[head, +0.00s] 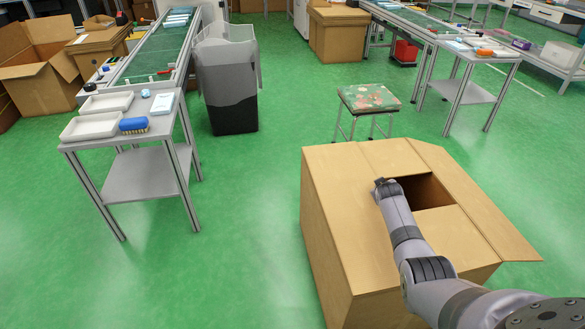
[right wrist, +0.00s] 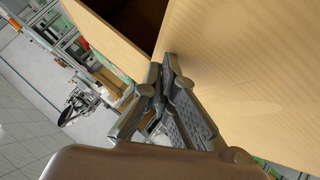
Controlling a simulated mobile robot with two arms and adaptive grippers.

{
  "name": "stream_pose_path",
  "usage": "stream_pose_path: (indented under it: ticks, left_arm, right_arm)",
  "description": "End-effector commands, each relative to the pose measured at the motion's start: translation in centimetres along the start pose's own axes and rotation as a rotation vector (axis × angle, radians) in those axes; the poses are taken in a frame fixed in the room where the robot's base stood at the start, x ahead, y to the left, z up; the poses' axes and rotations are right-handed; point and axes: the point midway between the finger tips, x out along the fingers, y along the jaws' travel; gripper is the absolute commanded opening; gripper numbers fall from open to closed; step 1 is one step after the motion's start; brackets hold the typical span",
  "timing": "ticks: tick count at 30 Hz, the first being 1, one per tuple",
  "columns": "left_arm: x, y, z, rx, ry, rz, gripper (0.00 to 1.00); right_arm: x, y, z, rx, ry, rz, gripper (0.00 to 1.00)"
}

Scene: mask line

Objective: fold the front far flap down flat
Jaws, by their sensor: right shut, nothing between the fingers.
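A large open cardboard box (head: 325,230) stands on the floor at the lower right of the head view. Its left and near top panels lie about level. A far flap (head: 395,155) also looks about level, and a long right flap (head: 485,205) slants outward past the box's side. A dark opening (head: 432,190) shows between them. My right gripper (head: 380,183) is over the top at the opening's left edge. In the right wrist view my right gripper (right wrist: 168,75) is shut and empty, close beside a cardboard panel (right wrist: 230,60); contact cannot be told. My left gripper is out of view.
A stool with a patterned seat (head: 368,97) stands just behind the box. A small table with white trays (head: 92,125) and a blue brush stands at left, near a grey bin (head: 227,85). Green floor is clear between that table and the box.

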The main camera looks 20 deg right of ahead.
Motion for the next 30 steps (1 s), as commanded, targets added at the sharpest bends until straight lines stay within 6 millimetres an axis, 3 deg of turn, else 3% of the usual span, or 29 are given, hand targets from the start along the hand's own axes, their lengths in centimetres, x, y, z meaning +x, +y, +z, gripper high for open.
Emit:
stream_pose_path:
  ticks: [22, 30]
  left_arm:
    - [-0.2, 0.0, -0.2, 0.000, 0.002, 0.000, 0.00]
    - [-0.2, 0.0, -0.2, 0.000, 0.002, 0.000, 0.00]
  right_arm:
    - [0.1, -0.2, 0.4, -0.002, -0.005, -0.001, 0.00]
    - [-1.3, -0.2, 0.3, -0.002, -0.002, 0.000, 0.00]
